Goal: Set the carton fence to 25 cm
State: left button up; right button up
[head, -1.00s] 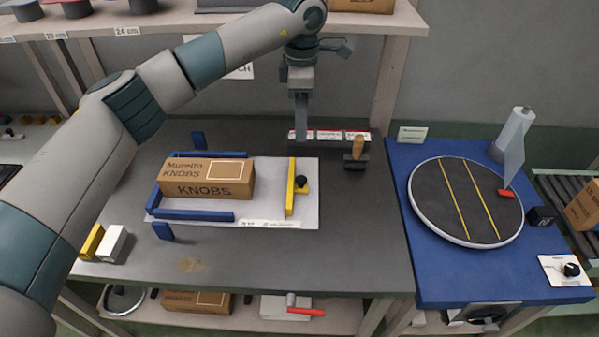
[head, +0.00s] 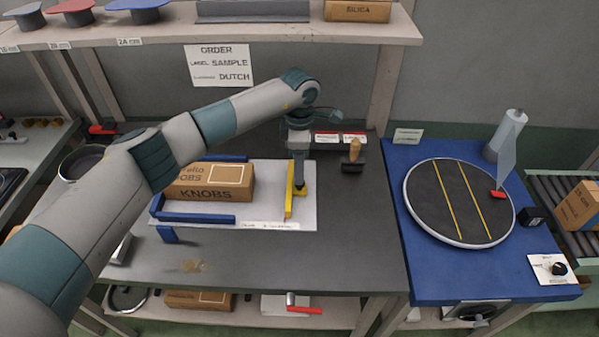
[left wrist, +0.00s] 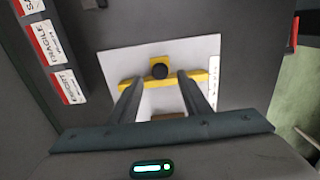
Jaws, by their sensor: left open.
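The yellow fence bar (head: 289,203) stands on the white board (head: 265,212), to the right of the KNOBS carton (head: 212,184) and apart from it. My left gripper (head: 299,186) points down at the fence's black knob and hides it in the head view. In the left wrist view the black knob (left wrist: 159,71) shows between the two open fingertips, on its yellow bracket (left wrist: 160,60). I cannot tell whether the fingers touch it. Printing on the board's front edge is too small to read. My right gripper is in neither view.
Blue guides (head: 197,218) edge the carton's sides. A wooden-handled stamp (head: 353,158) and red-labelled boxes (head: 340,138) stand behind, to the right. A blue table with a round turntable (head: 459,203) is at the right. The grey bench front is mostly clear.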

pick_arm(q)
jog(key=shift+f+p, duration=0.45)
jog(key=shift+f, duration=1.7)
jog(key=shift+a, duration=0.1)
grip_shut()
